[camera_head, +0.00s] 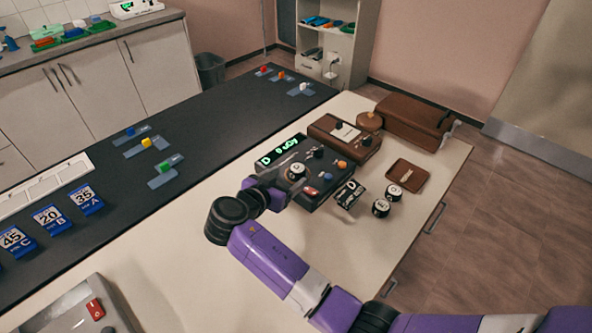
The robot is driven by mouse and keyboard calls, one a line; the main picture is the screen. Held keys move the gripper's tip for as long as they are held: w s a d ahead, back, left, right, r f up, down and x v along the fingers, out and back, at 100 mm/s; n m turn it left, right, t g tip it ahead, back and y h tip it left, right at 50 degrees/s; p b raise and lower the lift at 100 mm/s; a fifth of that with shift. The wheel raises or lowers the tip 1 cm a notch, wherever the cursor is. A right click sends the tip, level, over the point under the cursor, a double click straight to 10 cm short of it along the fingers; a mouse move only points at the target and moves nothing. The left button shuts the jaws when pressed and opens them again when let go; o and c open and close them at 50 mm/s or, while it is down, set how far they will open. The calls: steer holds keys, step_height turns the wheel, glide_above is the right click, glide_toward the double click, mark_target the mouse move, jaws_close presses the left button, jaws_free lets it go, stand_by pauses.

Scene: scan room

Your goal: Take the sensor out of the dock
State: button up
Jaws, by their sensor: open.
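A dark console (322,185) with a green-lit display (282,149), an orange knob and a red button stands on the pale table. A round white-topped piece (297,171) with a dark mark sits on the console; it looks like the sensor in its dock, but I cannot tell for sure. My gripper (290,178) is open, low over the console's left side, close to this piece. Contact cannot be told; my own wrist hides part of the console.
Two round white-topped pieces (381,207) and a small labelled block (349,194) lie right of the console. The dark strip at left holds small coloured parts. The front table is mostly clear.

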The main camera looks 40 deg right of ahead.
mark_target(295, 171)
steer(key=shift+f+p+x, duration=0.15)
steer(key=shift+p+x, duration=0.3)
steer(key=shift+x, duration=1.2)
steer(key=shift+f+p+x, duration=0.1)
steer(key=shift+p+x, duration=0.35)
steer(key=shift+x, duration=1.2)
steer(key=shift+w+a, duration=0.2)
steer(key=c, duration=1.4)
jaws_close()
steer(key=shift+r, duration=0.1)
